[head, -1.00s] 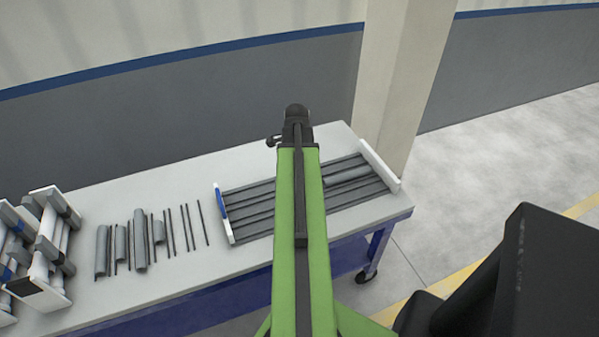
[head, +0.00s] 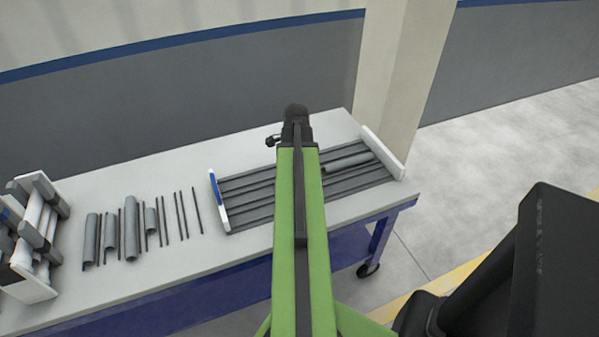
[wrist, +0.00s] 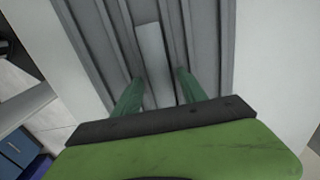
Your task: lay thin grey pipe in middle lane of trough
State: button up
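The grey trough (head: 250,212) with parallel lanes lies on the table, with a blue-and-white end at left and a white end at right. A grey pipe (head: 346,163) lies in it right of my arm, near the middle of its width; I cannot tell exactly which lane. In the wrist view a light grey pipe (wrist: 153,58) lies along a lane near the middle of the trough (wrist: 215,50). My gripper (wrist: 157,82) is over the trough, its two green fingers apart on either side of the pipe with gaps. In the head view my arm hides the fingers.
Several thick and thin pipes (head: 131,228) lie loose on the table (head: 180,175) left of the trough. A grey-and-white rack (head: 38,235) stands at the far left. A pillar (head: 410,70) rises behind the trough's right end.

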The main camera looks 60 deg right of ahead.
dwell(0.3)
notch_tip(320, 180, up, 17)
jog(key=p, duration=1.7)
jog(key=shift+r, duration=0.2)
jog(key=w+a+n, duration=0.6)
jog(key=w+a, duration=1.2)
jog(key=a, duration=0.3)
jog(key=w+a+n, duration=0.2)
jog(key=a+n, duration=0.7)
jog(key=a, duration=0.4)
jog(key=w+a+n, duration=0.2)
jog(key=a+n, duration=0.8)
jog(key=a, duration=0.4)
jog(key=shift+a, duration=0.15)
